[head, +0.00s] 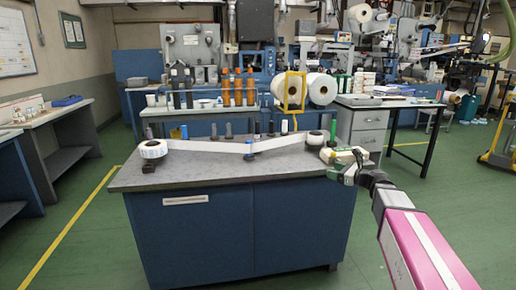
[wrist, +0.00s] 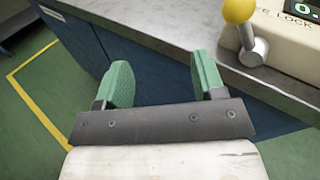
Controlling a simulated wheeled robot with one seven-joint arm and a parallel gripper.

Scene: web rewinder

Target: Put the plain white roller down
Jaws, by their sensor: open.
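The plain white roller (head: 284,127) appears to be the small white upright cylinder at the back of the grey-topped bench (head: 190,175), right of centre in the head view. It stands upright, apart from my gripper. My gripper (wrist: 163,78) is open, with two green pads and nothing between them in the wrist view. It is at the bench's front right corner, where it is small and partly merged with the cream box behind it in the head view. The roller does not show in the wrist view.
A cream box (head: 341,155) with a yellow-knobbed lever (wrist: 240,12) sits at the bench's right end, close to my gripper. A white web (head: 215,147) spans the bench between two rolls (head: 153,149). Other upright rollers (head: 228,130) line the back. Green floor lies open in front.

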